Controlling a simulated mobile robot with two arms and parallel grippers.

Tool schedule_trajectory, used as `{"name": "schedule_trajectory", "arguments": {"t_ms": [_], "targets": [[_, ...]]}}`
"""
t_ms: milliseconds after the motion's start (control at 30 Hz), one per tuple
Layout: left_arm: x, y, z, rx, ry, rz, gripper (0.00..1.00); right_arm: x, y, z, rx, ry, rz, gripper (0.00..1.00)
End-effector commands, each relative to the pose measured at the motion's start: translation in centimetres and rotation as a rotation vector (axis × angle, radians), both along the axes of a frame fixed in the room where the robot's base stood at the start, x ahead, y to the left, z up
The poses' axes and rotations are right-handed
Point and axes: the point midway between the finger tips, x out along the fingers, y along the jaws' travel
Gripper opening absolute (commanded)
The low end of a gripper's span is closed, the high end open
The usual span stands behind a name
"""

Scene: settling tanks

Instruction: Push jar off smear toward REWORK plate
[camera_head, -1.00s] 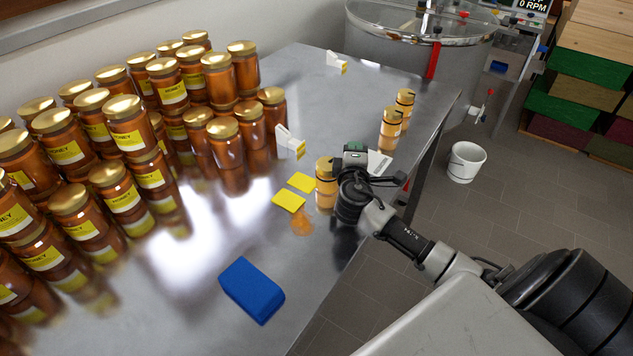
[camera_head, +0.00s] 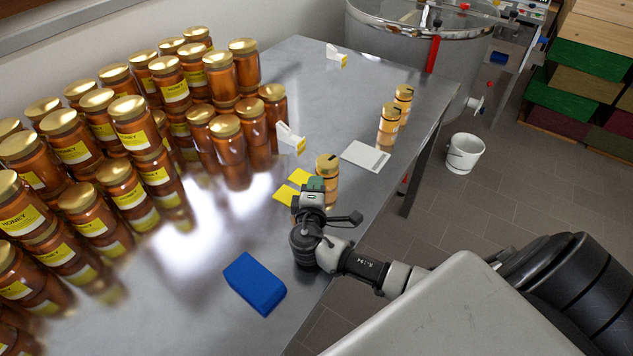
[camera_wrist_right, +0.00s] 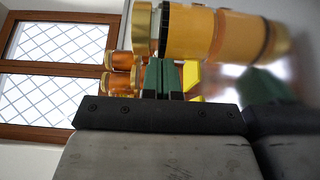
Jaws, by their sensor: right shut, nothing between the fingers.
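A pale amber jar (camera_head: 327,168) with a gold lid stands upright on the steel table by the yellow cards. It shows large and sideways in the right wrist view (camera_wrist_right: 190,35). My right gripper (camera_head: 315,185) is shut and empty, its green fingertips (camera_wrist_right: 160,75) close to the jar on its near side; I cannot tell whether they touch. The orange smear is hidden behind my gripper and wrist. Two small white stands, one near (camera_head: 290,138) and one far (camera_head: 337,56), have lettering too small to read, so I cannot tell which is REWORK. My left gripper is not in view.
Two yellow cards (camera_head: 286,195) lie left of the jar. A blue block (camera_head: 254,284) lies nearer. A flat white plate (camera_head: 366,157) and two similar jars (camera_head: 388,126) are along the right edge. Many stacked honey jars (camera_head: 125,185) fill the left. The table's middle back is clear.

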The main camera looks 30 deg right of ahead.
Motion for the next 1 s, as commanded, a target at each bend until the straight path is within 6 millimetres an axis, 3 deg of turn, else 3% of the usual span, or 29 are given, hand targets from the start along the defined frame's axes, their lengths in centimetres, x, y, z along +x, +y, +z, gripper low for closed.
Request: {"name": "schedule_trajectory", "arguments": {"t_ms": [400,633,1000], "targets": [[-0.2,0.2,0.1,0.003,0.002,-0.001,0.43,0.0,-0.5,0.0,0.001,0.002,0.001,0.00],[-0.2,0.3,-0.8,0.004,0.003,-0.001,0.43,0.3,-2.7,0.0,0.000,-0.001,0.001,0.00],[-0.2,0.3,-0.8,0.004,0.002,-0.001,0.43,0.4,-2.7,0.0,0.001,0.000,0.001,0.00]]}}
